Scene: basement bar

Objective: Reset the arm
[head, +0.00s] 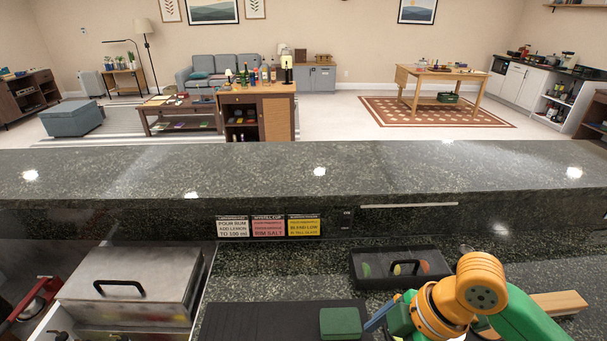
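One of my arms, with orange joints and green links, comes in from the lower right over the counter (265,270). I take it for my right arm. Its gripper end lies low in the frame, hidden behind the orange joint and cut off by the bottom edge, so its fingers cannot be made out. A slim blue piece (381,316) shows just left of the arm; I cannot tell if it is a finger or a separate thing. My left gripper is not in view.
A black tray (362,282) with small colored pieces lies behind the arm. A green box (341,323) sits on a dark ribbed mat (250,318). A lidded metal bin (130,275) stands at left, a wooden board (560,303) at right. A raised granite ledge (320,180) spans the back.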

